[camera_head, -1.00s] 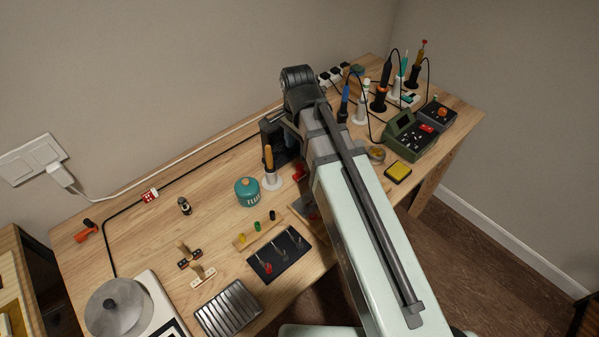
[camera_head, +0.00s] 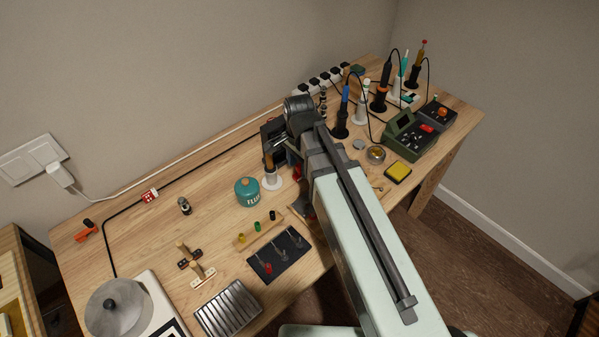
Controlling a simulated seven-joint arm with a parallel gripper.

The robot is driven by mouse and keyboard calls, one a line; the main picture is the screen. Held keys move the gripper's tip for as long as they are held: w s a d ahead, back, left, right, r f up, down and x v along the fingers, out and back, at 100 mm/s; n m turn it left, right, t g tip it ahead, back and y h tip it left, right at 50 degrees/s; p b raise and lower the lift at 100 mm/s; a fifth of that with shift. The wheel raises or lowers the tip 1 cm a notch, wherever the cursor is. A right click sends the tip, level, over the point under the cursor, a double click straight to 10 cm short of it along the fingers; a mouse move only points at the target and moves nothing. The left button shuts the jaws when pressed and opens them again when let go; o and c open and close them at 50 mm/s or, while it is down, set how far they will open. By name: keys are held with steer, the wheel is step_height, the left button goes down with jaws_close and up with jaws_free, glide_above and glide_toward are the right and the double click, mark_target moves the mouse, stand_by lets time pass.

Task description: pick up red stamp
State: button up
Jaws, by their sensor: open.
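I cannot tell for sure which thing is the red stamp. A small red piece (camera_head: 268,268) lies at the left front of a black mat (camera_head: 262,258) holding slim metal-stemmed pieces. Another red thing (camera_head: 297,173) is partly hidden beside my arm, past the wooden-handled tool (camera_head: 268,160) in its white stand. My gripper (camera_head: 274,146) is the dark part at the arm's far end, over the back of the bench. It is open; its fingertips are mostly hidden, and I see nothing held. It is well behind the mat.
A teal tin (camera_head: 247,192), a wooden rack (camera_head: 252,234) with coloured pieces and a ribbed metal tray (camera_head: 228,309) stand nearby. Several soldering tools, a green device (camera_head: 409,138) and a yellow pad (camera_head: 397,172) are at right. The left middle bench has free room.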

mark_target(299, 165)
steer(key=shift+f, duration=1.55)
steer(key=shift+c, duration=0.3)
jaws_close()
